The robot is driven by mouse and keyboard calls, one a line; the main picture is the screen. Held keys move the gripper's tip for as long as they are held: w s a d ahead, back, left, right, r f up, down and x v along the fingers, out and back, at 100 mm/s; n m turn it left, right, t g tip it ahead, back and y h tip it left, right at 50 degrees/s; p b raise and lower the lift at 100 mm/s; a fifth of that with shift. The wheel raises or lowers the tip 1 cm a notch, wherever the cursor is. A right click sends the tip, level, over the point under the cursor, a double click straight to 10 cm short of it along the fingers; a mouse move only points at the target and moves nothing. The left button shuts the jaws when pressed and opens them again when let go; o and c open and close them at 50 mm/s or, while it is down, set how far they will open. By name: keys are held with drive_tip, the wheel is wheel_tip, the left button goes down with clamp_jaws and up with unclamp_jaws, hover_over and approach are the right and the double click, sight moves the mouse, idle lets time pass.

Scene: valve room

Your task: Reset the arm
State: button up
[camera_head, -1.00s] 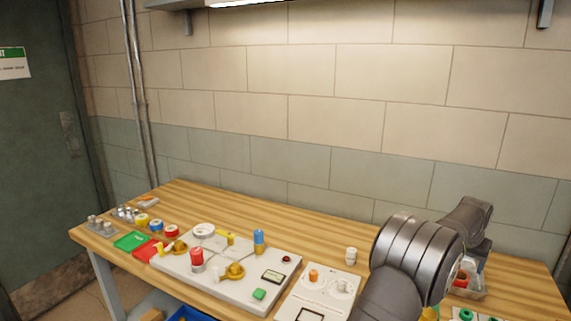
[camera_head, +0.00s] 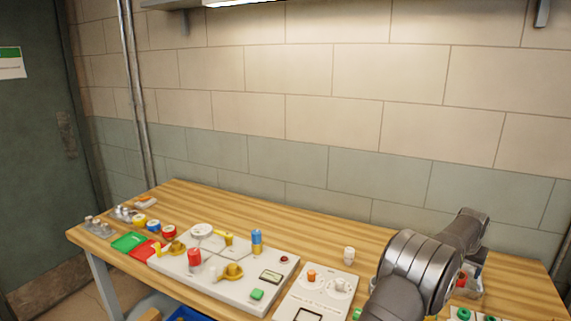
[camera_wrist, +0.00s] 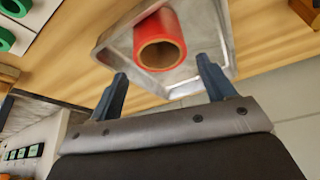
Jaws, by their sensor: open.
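My gripper (camera_wrist: 160,87) shows in the wrist view with its two dark fingers spread apart and nothing between them. In that view a red hollow cylinder (camera_wrist: 160,42) sits in a shallow metal tray (camera_wrist: 118,52), just beyond the fingertips. I cannot tell the exact gap between fingers and cylinder. In the head view my arm reaches over the right part of the wooden bench, and its links hide the gripper. A bit of the red cylinder (camera_head: 462,279) and the tray (camera_head: 475,293) show behind the arm.
A pale panel (camera_head: 215,283) with coloured valves, a blue cylinder (camera_head: 257,242) and a red cylinder (camera_head: 194,258) stands left of my arm. The back strip of the bench is mostly clear.

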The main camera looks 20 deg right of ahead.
drive_tip(key=s+a+r, duration=0.2)
drive_tip(key=s+r, duration=0.5)
drive_tip(key=s, duration=0.4)
drive_tip(key=w+a+f+m, duration=0.2)
drive_tip(key=w+a, duration=0.8)
drive_tip(key=a, duration=0.4)
drive_tip(key=shift+g, duration=0.3)
drive_tip(key=f, duration=0.9)
drive_tip(key=shift+d+f, duration=0.2)
drive_tip(key=shift+f, duration=0.1)
drive_tip(key=shift+a+r, duration=0.1)
drive_tip(key=shift+r, duration=0.15)
